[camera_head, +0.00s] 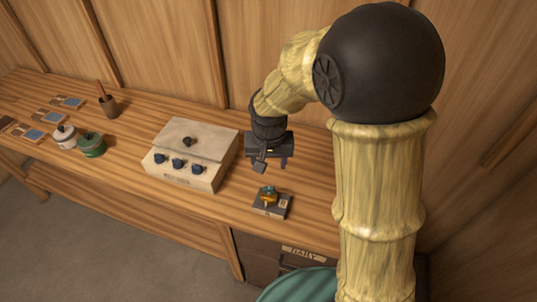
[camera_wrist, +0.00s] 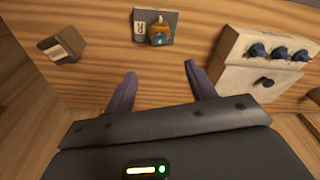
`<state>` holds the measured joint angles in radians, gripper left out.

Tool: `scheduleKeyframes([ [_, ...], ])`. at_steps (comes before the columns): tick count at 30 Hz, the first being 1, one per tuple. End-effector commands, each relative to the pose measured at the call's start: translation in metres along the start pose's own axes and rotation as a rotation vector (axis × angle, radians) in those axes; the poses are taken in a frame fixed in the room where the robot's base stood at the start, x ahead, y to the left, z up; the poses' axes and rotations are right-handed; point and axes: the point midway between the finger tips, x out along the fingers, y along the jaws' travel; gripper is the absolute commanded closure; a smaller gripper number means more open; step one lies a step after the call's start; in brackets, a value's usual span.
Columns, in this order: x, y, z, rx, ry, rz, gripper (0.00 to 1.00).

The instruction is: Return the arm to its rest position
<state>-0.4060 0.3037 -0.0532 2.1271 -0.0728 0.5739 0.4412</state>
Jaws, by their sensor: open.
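My gripper (camera_head: 272,163) hangs at the end of my arm above the right part of the wooden bench (camera_head: 315,195). In the wrist view my gripper (camera_wrist: 161,82) has its two dark fingers spread apart with only bare wood between them. It is open and empty. A small dark base with a yellow and teal piece (camera_head: 269,195) lies on the bench in front of the gripper. It also shows at the top of the wrist view (camera_wrist: 158,28). My arm covers part of the bench's right end.
A pale box with several blue knobs (camera_head: 190,152) stands left of my gripper. Farther left are a green pot (camera_head: 92,146), a white pot (camera_head: 65,137) and a brown cup (camera_head: 109,105). A wood-panelled wall (camera_head: 165,50) rises behind the bench. A teal round top (camera_head: 300,286) is at the front.

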Motion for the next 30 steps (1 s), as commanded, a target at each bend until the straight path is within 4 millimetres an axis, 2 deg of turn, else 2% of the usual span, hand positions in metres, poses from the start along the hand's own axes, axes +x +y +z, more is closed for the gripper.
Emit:
scheduleKeyframes([
  [3,-0.016,-0.001,-0.001,-0.001,0.003,-0.002,0.44],
  [6,-0.022,0.0,0.0,-0.001,0.001,-0.001,0.44],
  [23,-0.024,0.002,0.001,0.0,0.0,0.0,0.44],
  [26,-0.023,0.015,0.006,0.002,0.004,-0.004,0.44],
  [30,-0.019,0.057,0.026,0.003,0.02,-0.013,0.44],
])
